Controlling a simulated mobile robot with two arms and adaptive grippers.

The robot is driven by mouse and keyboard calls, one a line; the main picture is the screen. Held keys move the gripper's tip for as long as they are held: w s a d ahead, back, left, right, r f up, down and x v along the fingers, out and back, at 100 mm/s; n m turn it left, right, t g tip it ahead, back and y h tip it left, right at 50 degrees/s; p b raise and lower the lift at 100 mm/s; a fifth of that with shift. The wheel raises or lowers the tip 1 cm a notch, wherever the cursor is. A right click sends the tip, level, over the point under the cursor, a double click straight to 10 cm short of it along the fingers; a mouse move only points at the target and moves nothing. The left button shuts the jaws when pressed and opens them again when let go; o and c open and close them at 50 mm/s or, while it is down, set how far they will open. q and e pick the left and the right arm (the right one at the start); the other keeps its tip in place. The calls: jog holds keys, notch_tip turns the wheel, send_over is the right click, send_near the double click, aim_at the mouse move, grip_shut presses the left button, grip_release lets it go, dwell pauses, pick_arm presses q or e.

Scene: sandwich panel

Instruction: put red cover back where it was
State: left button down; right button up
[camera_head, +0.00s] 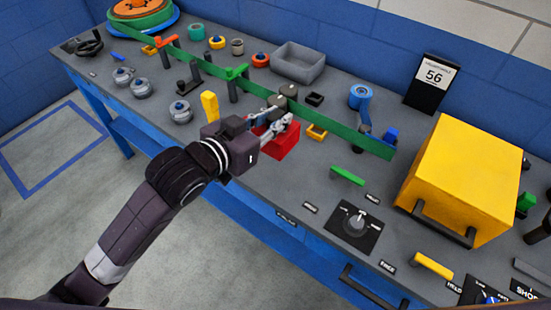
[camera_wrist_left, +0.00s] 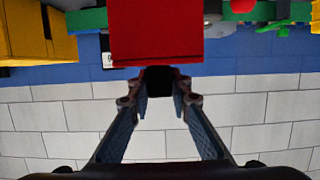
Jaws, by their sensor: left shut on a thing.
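The red cover (camera_head: 286,144) is a box-like red piece at the middle of the bench in the head view, close to the bench's front part. My left gripper (camera_head: 278,128) reaches in from the left and is shut on it. In the left wrist view the red cover (camera_wrist_left: 155,28) fills the top middle. There the left gripper's fingers (camera_wrist_left: 158,82) converge on a dark part at the cover's edge. I cannot tell whether the cover touches the bench. What lies under it is hidden. My right gripper is not in view.
A long green band (camera_head: 335,132) runs just behind the cover. A small yellow frame (camera_head: 317,132) lies right of it, and a yellow upright block (camera_head: 210,106) stands left. A big yellow box (camera_head: 465,170) with a dark handle stands right. A grey tray (camera_head: 298,62) sits behind.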

pick_arm(q)
notch_tip(320, 180, down, 13)
jog(key=shift+r, duration=0.1)
dwell(0.3)
jog(key=c, duration=1.8)
grip_release()
jog(key=shift+o, duration=0.2)
jog(key=b+v, duration=0.1)
jog(key=v, duration=1.1)
jog(key=shift+b, duration=0.3)
